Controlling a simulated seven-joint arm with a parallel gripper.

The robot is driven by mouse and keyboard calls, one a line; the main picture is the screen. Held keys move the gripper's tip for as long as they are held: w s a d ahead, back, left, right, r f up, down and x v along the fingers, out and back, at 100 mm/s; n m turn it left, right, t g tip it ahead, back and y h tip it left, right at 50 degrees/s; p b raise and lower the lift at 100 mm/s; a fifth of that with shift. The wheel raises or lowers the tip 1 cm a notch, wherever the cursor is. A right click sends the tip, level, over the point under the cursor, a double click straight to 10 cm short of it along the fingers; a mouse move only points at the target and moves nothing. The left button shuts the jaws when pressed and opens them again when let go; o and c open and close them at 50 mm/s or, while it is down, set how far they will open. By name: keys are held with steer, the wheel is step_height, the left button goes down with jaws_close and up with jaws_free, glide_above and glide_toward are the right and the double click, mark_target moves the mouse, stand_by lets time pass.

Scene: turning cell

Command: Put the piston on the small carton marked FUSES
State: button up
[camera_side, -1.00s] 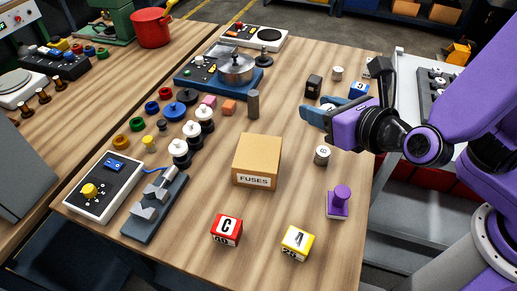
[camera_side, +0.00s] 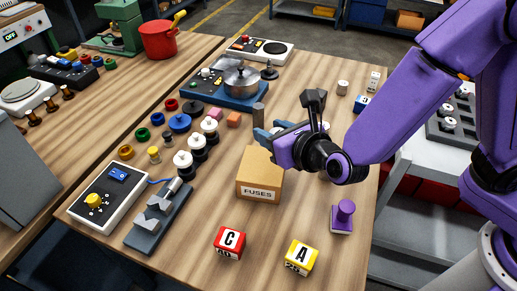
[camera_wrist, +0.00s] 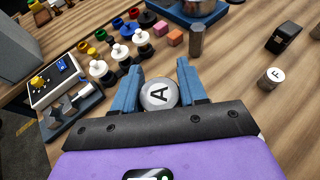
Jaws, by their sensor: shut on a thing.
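The small FUSES carton (camera_side: 262,180) is a closed tan box standing near the middle of the table in the side view. My gripper (camera_side: 266,136) is just beyond and over its far edge, seemingly raised above the table. In the wrist view my gripper (camera_wrist: 160,68) has its blue fingers shut on a round silvery piece marked A (camera_wrist: 158,95), which I take to be the piston. Its round end faces the wrist camera. In the side view the fingers and wrist hide the held piece. The carton cannot be made out in the wrist view.
A dark grey upright cylinder (camera_side: 259,114) stands close beyond my gripper. Capped black-and-white pieces (camera_side: 184,163) stand left of the carton. A red C block (camera_side: 230,243), a yellow A block (camera_side: 300,258) and a purple knobbed piece (camera_side: 343,217) stand nearer the front. A cylinder marked F (camera_wrist: 271,77) stands to the right.

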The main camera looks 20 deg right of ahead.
mark_target(258, 160)
steer(key=f, duration=0.1)
steer(key=w+a+f, duration=0.1)
steer(key=w+f, duration=0.1)
steer(key=shift+w+a+f, duration=0.15)
steer(key=shift+a+f, duration=0.1)
steer(key=shift+a, duration=0.1)
steer(key=shift+w+a+f, duration=0.15)
steer(key=shift+f, duration=1.6)
steer(key=shift+f, duration=0.15)
steer(key=o, duration=1.1)
steer(key=v, duration=1.2)
